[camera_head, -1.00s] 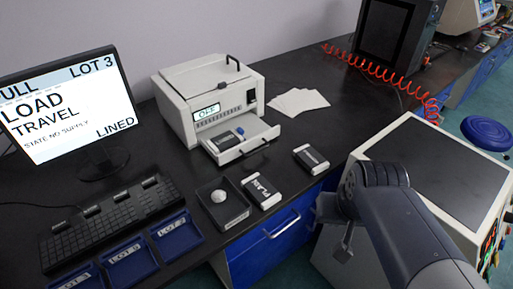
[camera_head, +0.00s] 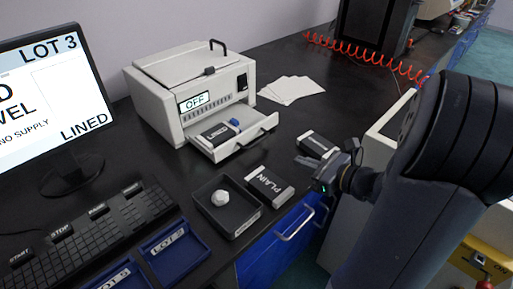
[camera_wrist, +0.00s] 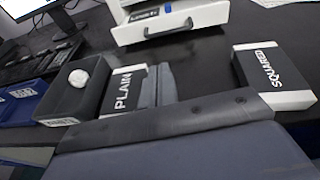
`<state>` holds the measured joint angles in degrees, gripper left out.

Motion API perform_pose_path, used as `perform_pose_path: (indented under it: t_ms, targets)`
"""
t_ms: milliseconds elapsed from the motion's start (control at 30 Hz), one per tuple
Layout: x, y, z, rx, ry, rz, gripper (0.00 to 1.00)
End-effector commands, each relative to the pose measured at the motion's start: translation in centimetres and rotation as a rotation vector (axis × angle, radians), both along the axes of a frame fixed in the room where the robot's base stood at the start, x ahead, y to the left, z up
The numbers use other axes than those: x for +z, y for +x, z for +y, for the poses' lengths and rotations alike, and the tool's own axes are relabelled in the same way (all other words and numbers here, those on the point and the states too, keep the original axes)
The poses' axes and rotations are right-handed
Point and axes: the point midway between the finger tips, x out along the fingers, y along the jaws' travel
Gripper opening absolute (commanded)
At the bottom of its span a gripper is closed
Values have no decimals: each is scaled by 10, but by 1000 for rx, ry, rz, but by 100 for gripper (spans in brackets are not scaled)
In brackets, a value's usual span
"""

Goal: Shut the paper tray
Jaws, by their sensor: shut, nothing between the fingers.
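The paper tray (camera_head: 252,134) is an open white drawer at the front of the white printer-like machine (camera_head: 190,90). A black-and-white pack (camera_head: 215,132) and a small blue piece (camera_head: 234,123) lie in it. In the wrist view the tray (camera_wrist: 170,25) shows its front and handle at the top. My gripper (camera_head: 318,172) is shut and empty, over the bench edge, to the right of and below the tray and apart from it. In the wrist view my fingers (camera_wrist: 157,86) point toward the tray.
A PLAIN pack (camera_head: 269,187) and a dark box with a white lump (camera_head: 227,212) lie in front of the tray. Another pack (camera_head: 317,145), marked SQUARED in the wrist view (camera_wrist: 272,78), lies beside my gripper. Loose paper (camera_head: 291,89) lies right of the machine.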

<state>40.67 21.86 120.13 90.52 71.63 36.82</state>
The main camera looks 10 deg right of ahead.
Motion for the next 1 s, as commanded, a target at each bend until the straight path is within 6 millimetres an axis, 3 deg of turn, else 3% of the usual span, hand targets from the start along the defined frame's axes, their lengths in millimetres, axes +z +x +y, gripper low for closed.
perform_pose_path:
  t_ms: [100,267,1000]
  targets:
    - [-3,5,-12,-55,53,-1,0]
    - [-4,14,-7,-60,61,-3,0]
    - [-29,109,60,-57,57,-3,0]
